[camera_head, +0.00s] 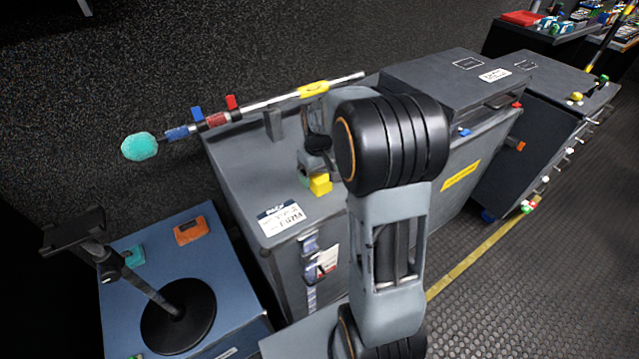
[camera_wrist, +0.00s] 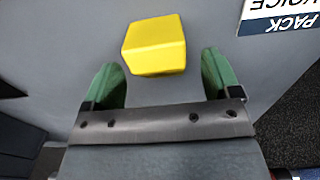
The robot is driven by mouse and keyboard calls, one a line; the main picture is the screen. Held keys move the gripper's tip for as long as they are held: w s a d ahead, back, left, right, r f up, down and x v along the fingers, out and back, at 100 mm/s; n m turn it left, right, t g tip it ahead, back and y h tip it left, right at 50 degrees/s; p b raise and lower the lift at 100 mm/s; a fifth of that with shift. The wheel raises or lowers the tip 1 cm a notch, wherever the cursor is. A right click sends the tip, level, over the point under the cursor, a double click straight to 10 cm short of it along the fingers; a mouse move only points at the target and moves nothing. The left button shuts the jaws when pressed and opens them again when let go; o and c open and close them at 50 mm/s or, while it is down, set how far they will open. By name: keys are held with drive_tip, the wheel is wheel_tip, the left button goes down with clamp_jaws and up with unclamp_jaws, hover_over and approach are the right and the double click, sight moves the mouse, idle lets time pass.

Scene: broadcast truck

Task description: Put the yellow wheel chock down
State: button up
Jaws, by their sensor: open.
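The yellow wheel chock (camera_head: 320,184) is on the grey top of the case (camera_head: 245,165), near its front edge. In the wrist view the chock (camera_wrist: 154,45) appears to rest on the grey surface. My gripper (camera_wrist: 160,68) is open, its green fingers spread to either side of the chock's near end, with visible gaps. Most of the chock lies beyond the fingertips. In the head view my gripper (camera_head: 312,175) is right beside the chock and partly hidden by my arm.
A boom pole (camera_head: 270,102) with a teal foam tip crosses the case's back, by an upright grey block (camera_head: 273,124). A white label (camera_head: 281,219) lies left of the chock. A blue case (camera_head: 125,290) with a black round-based stand (camera_head: 178,315) is at lower left.

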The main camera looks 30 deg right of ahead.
sight(319, 177)
drive_tip(key=shift+f, duration=1.5)
drive_tip(key=shift+c, duration=0.4)
drive_tip(key=c, duration=1)
drive_tip(key=shift+r, duration=0.1)
drive_tip(key=shift+c, duration=0.2)
